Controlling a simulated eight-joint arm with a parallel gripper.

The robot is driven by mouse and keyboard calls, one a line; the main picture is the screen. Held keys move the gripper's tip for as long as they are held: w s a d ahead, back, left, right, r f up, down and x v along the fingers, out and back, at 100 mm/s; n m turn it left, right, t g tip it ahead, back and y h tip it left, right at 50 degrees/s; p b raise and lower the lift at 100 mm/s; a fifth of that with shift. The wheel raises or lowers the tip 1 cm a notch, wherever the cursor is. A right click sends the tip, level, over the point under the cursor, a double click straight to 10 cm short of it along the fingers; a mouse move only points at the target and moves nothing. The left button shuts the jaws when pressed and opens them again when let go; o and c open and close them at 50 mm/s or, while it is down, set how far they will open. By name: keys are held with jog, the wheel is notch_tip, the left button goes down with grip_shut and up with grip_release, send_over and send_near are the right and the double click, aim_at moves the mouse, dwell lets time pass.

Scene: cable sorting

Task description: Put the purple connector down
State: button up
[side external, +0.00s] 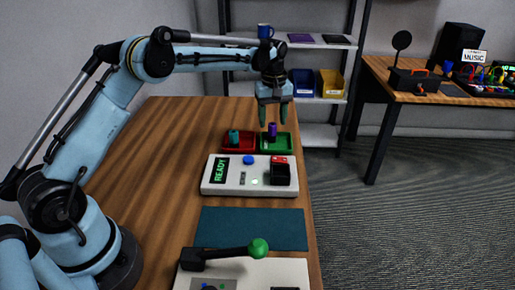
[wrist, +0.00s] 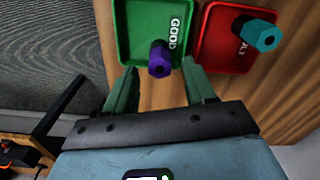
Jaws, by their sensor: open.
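The purple connector (side external: 272,130) stands in the green tray (side external: 285,147) at the far end of the table. In the wrist view the purple connector (wrist: 160,60) is at the near edge of the green tray (wrist: 130,30), which is marked "GOOD". My gripper (side external: 273,115) is open above the green tray, and its green fingers (wrist: 160,82) are apart on either side of the connector, not touching it as far as I can see. A teal connector (side external: 234,137) sits in the red tray (side external: 230,148) beside it; it also shows in the wrist view (wrist: 262,36).
A white box (side external: 213,190) with a "READY" display, a blue button and a black block stands in front of the trays. A teal mat (side external: 252,228) lies nearer, then a lever with a green knob (side external: 258,248). The wooden table's left part (side external: 150,150) is clear.

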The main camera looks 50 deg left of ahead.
aim_at(273, 124)
jog(key=s+d+r+m+t, duration=0.1)
jog(key=s+r+m, duration=0.1)
jog(key=r, duration=0.5)
jog(key=s+d+r+m+t, duration=0.1)
jog(key=s+d+r, duration=0.15)
jog(key=r, duration=0.45)
jog(key=s+d+f+m+t, duration=0.2)
jog(key=s+f+m, duration=0.1)
jog(key=s, duration=0.7)
jog(key=s+d+f+m+t, duration=0.2)
jog(key=s+m, duration=0.4)
jog(key=s, duration=0.4)
jog(key=shift+s+d+f+t, duration=0.15)
jog(key=shift+s+f+t, duration=0.25)
jog(key=shift+f+t, duration=0.15)
jog(key=shift+r, duration=0.1)
